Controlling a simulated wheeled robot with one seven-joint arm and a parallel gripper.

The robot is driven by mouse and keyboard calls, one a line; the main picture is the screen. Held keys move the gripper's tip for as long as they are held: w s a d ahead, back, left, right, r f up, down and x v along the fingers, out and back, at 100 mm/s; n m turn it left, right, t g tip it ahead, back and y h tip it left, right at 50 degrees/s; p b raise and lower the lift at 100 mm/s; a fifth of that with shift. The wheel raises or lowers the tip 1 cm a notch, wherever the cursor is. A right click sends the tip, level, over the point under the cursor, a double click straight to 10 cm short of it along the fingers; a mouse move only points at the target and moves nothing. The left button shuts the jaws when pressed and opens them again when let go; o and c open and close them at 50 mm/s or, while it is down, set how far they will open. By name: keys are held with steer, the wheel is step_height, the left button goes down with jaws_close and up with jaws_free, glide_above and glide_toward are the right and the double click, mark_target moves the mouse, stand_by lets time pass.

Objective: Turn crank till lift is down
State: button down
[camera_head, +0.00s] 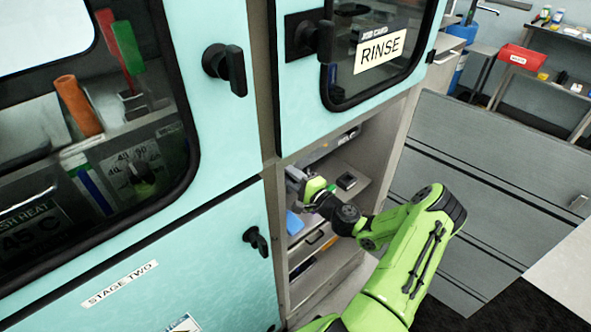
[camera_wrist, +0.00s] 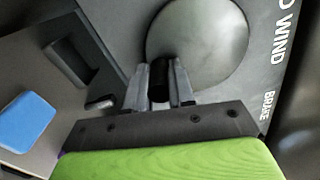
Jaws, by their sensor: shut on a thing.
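In the wrist view my gripper (camera_wrist: 160,88) is shut on a dark, round crank handle (camera_wrist: 158,70) between its two grey fingers. Behind the handle is a grey round crank disc (camera_wrist: 200,40) on a dark panel (camera_wrist: 278,75) lettered "WIND" and "BRAKE". In the head view my green arm reaches into the open lower compartment below the RINSE door, and my gripper (camera_head: 303,184) is inside near its left side. The crank is hidden there by the arm and the compartment edge. I cannot make out the lift in either view.
A blue object (camera_wrist: 25,122) lies left of my gripper in the wrist view; it also shows in the compartment (camera_head: 294,223). The teal RINSE door (camera_head: 285,75) and cabinet frame close in above and left.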

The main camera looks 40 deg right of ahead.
steer(key=shift+a+r+m+p, duration=0.35)
steer(key=shift+a+m+p, duration=0.35)
steer(key=shift+m+p, duration=0.95)
steer(key=shift+a+r+m+p, duration=0.35)
steer(key=shift+a+m+p, duration=0.4)
steer(key=shift+m, duration=1.6)
steer(key=shift+a+r+m+p, duration=0.35)
steer(key=shift+a+m+p, duration=0.25)
steer(key=shift+m+p, duration=1.1)
steer(key=shift+m+b, duration=0.35)
steer(key=shift+m, duration=0.05)
steer(key=c, duration=1)
jaws_free()
steer(key=shift+o, duration=0.2)
steer(key=shift+s, duration=0.1)
